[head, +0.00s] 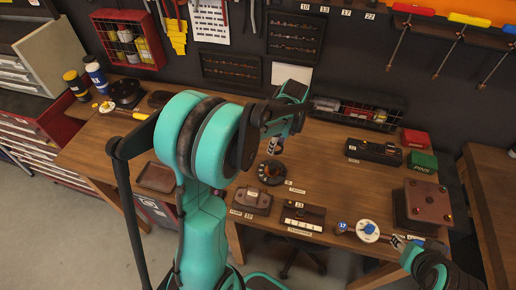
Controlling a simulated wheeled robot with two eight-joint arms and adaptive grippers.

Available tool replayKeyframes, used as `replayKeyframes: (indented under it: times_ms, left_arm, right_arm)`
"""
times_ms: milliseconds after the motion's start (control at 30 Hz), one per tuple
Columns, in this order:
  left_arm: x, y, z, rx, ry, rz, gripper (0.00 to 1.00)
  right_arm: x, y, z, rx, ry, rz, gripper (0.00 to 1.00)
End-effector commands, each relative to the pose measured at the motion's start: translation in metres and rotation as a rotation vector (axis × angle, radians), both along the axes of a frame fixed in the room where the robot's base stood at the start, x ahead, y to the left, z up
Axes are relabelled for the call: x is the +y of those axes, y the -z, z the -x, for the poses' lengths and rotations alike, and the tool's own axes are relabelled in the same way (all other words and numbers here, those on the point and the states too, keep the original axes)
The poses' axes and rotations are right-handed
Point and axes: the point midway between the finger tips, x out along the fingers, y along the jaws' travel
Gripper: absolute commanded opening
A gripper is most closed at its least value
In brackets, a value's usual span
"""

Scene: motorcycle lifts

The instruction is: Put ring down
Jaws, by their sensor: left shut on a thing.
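My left gripper (278,147) is above the middle of the wooden workbench, its fingers pointing down. It is shut on a small metallic ring, mostly hidden by the fingers. Just below it in the picture is a dark round holder (271,173) with small coloured spots around its rim, standing on the bench. I cannot tell whether the ring touches this holder. My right gripper (397,242) is low at the right by the bench's front edge, near a white disc (368,231). Its fingers are too small to tell open from shut.
A wire basket (358,113) stands at the back. My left arm hides the bench's left middle.

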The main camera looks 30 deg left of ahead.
Motion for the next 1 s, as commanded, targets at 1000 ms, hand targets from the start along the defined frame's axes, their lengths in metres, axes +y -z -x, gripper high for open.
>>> replayKeyframes:
  times_ms: [1000]
  left_arm:
    - [0.070, 0.082, 0.007, 0.000, 0.001, 0.000, 0.12]
  right_arm:
    - [0.000, 0.023, 0.000, 0.000, 0.000, 0.000, 0.40]
